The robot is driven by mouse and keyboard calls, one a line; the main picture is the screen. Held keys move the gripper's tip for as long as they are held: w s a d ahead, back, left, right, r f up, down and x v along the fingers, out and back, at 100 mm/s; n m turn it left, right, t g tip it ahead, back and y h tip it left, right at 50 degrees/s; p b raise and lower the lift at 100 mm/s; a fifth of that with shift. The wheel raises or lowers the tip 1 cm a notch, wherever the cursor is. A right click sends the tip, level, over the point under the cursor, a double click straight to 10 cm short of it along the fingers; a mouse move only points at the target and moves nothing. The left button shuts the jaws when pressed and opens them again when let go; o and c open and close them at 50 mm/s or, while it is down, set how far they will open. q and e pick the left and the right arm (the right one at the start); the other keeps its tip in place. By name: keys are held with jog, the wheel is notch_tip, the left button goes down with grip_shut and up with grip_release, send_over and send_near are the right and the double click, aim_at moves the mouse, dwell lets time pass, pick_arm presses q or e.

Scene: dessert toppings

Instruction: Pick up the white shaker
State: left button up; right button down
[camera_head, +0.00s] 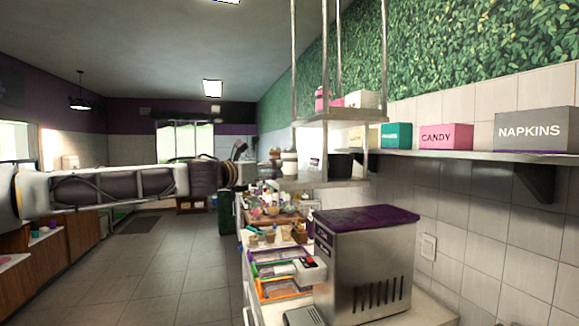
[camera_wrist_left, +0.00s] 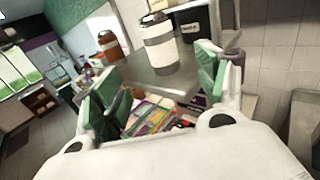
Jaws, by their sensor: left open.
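The white shaker (camera_wrist_left: 158,48), with a light grey band and a dark top, stands upright on the metal hanging shelf (camera_wrist_left: 168,80). My left gripper (camera_wrist_left: 158,72) is open, its green-padded fingers spread on either side of the view, with the shaker beyond them. The gripper is empty and apart from the shaker. In the head view the shaker (camera_head: 289,163) shows small on the lower shelf, just right of my left gripper (camera_head: 241,172), which is seen from the side. My right gripper is not in view.
A brown shaker (camera_wrist_left: 110,46) stands left of the white one, and a black container (camera_wrist_left: 196,28) stands close on its right. A steel machine with a purple lid (camera_head: 362,260) and a cluttered counter lie below. Metal posts (camera_head: 294,60) hold the shelf.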

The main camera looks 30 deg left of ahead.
aim_at(285, 166)
pick_arm(q)
jog(key=shift+w, duration=0.2)
jog(key=shift+w+a+p, duration=0.1)
jog(key=shift+w+p, duration=0.3)
jog(key=shift+w, duration=3.65)
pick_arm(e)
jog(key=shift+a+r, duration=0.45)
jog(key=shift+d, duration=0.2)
pick_arm(q)
jog(key=shift+w, duration=0.3)
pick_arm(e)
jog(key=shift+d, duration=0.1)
